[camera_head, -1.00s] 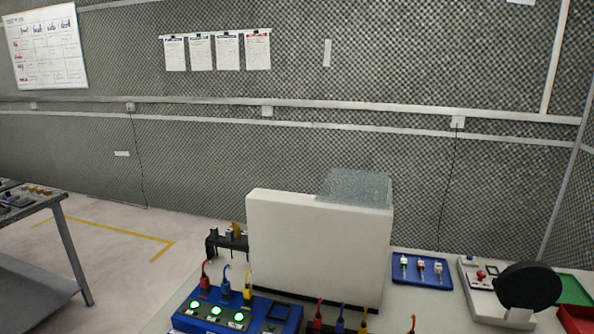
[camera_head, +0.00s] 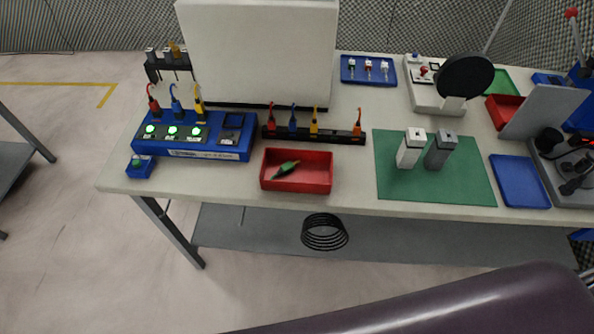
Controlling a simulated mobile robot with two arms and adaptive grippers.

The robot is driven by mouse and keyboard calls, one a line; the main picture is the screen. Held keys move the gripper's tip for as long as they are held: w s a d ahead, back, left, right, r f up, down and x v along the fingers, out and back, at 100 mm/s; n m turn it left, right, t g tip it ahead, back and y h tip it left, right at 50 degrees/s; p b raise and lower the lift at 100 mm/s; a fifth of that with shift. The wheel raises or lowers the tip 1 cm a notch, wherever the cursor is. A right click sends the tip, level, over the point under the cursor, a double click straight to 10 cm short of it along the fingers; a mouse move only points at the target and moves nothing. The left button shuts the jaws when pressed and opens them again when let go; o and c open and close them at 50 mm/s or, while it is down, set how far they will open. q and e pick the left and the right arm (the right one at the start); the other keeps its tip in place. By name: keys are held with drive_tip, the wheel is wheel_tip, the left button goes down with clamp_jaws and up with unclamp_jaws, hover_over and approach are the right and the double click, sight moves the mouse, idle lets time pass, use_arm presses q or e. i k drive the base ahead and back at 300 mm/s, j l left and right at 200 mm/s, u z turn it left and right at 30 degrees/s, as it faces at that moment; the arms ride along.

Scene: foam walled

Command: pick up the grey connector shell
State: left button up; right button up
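A dark grey upright block-shaped piece (camera_head: 438,152), which looks like the grey connector shell, stands on the green mat (camera_head: 391,187) at the right of the table. A similar white piece (camera_head: 408,151) stands close to its left. Neither is held. Neither of my grippers is in view. A dark purple link, probably part of my own arm, crosses the bottom right of the picture, below the table edge.
A red tray (camera_head: 267,179) holding a green object (camera_head: 288,166) lies left of the mat. A blue tray (camera_head: 519,183) lies right of it. Behind are a blue panel (camera_head: 193,153), a black connector strip (camera_head: 270,136) and a large white panel (camera_head: 260,50).

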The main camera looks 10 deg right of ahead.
sight(444, 142)
drive_tip(key=z, duration=1.4)
drive_tip(key=l+z, duration=0.1)
drive_tip(key=k, duration=0.05)
